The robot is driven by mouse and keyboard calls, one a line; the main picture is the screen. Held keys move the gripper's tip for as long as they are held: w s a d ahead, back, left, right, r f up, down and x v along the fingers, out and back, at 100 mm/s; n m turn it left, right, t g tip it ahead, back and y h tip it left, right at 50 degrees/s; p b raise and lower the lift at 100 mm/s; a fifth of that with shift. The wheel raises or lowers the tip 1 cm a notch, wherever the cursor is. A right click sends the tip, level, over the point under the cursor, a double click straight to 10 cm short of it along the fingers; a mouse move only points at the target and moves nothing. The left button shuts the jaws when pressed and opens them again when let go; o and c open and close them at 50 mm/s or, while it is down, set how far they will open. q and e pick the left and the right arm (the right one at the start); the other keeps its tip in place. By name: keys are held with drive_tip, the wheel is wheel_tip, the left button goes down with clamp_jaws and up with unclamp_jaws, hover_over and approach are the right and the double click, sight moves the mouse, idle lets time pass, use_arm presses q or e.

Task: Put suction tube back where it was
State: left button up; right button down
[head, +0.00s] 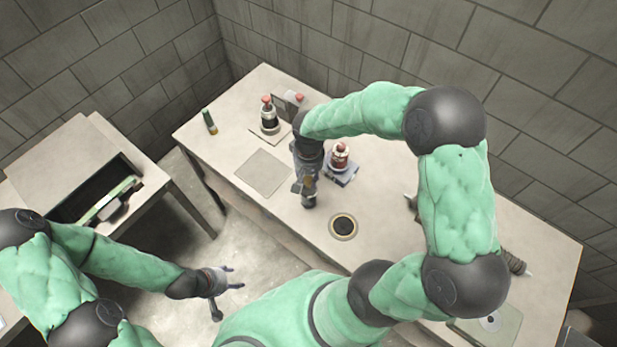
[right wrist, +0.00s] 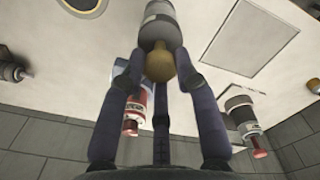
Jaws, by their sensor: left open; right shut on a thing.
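My right gripper (head: 307,186) is shut on a short grey tube with a tan rounded end, seen between the fingers in the right wrist view (right wrist: 160,32). It holds the tube over the long table, left of the red-topped bottle and behind the round dark disc. I cannot tell for certain that this is the suction tube, nor whether it touches the table. My left gripper (head: 228,283) is open and empty over the floor, between the two tables. A bare square plate (head: 263,172) lies left of the right gripper.
A red-topped bottle (head: 340,155) stands on a small box close right of the gripper. Another bottle (head: 269,119) stands on a plate behind. A round dark disc (head: 343,226) lies in front. A dark rolled item (head: 513,262) is partly hidden by my arm. A black tray (head: 101,196) lies left.

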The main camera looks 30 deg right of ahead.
drive_tip(key=shift+f, duration=0.4)
drive_tip(key=shift+f, duration=0.15)
drive_tip(key=c, duration=0.9)
unclamp_jaws()
